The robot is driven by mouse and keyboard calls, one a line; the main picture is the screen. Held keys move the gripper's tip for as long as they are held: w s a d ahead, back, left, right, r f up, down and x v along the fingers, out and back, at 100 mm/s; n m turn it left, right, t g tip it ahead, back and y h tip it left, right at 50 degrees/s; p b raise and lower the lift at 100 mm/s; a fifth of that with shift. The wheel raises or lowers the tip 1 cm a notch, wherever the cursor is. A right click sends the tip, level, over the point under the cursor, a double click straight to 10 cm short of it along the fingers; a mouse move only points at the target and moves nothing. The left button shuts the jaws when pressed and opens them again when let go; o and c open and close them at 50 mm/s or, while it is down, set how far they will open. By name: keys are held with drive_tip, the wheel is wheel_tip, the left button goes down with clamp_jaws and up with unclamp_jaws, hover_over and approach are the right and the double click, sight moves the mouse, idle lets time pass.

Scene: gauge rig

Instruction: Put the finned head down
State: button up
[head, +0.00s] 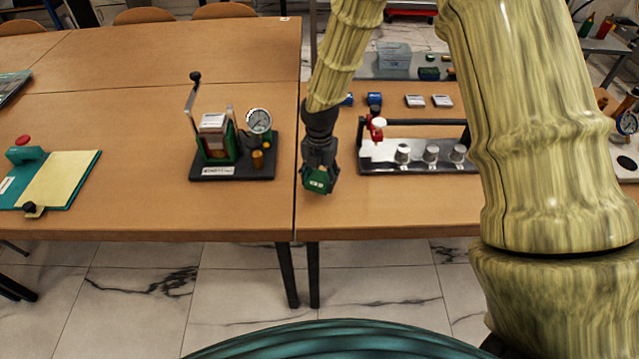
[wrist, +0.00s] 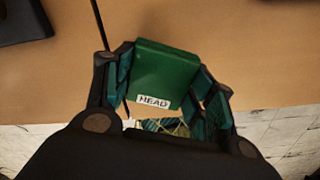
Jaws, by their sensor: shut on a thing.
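The finned head (wrist: 165,72) is a green block with a white label reading HEAD in the wrist view. My gripper (wrist: 161,85) is shut on it, with a finger on each side. In the head view my gripper (head: 319,172) points down near the front edge of the right table, just right of the seam between the tables. The green head (head: 317,183) shows at its fingertips there. The fins cannot be made out. Whether the head touches the table or hangs above it I cannot tell.
A gauge rig on a black base (head: 232,170) stands left of my gripper. A metal tray with several silver knobs (head: 415,165) is close on the right. A teal clipboard (head: 92,166) lies far left. Bare table (head: 400,210) lies in front of the tray.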

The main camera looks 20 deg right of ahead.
sight(319, 186)
drive_tip(key=shift+f+p, duration=0.45)
drive_tip(key=shift+f, duration=1.25)
drive_tip(key=shift+f, duration=0.15)
drive_tip(key=o, duration=1.2)
drive_tip(key=shift+c, duration=0.2)
drive_tip(key=shift+r+b, duration=0.95)
drive_tip(key=shift+r, duration=5.2)
